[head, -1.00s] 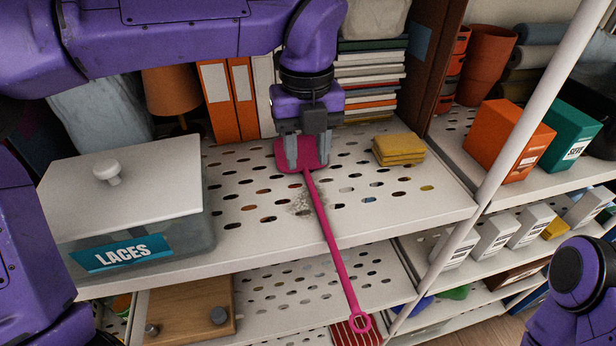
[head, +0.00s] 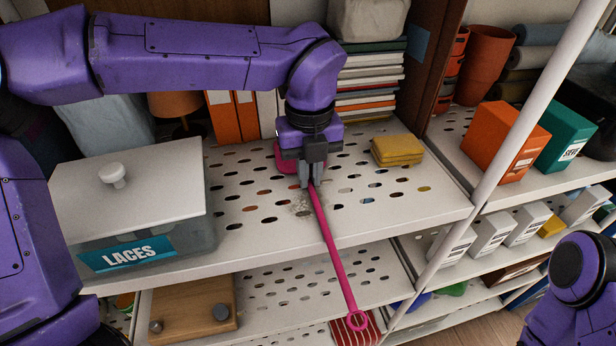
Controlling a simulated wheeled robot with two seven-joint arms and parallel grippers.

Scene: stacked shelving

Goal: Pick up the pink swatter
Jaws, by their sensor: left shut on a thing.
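The pink swatter (head: 335,260) lies on the perforated upper shelf. Its paddle is at the back, partly hidden behind my left gripper, and its long handle reaches over the shelf's front edge to a ring end. My left gripper (head: 312,185) points down and is shut on the swatter's handle just in front of the paddle. The right gripper is not in view; only a purple part of my right arm shows at the lower right.
A clear box labelled LACES with a white lid (head: 135,190) stands left. Yellow folded cloths (head: 397,150) lie right of the gripper. A white post (head: 505,150) rises at the right.

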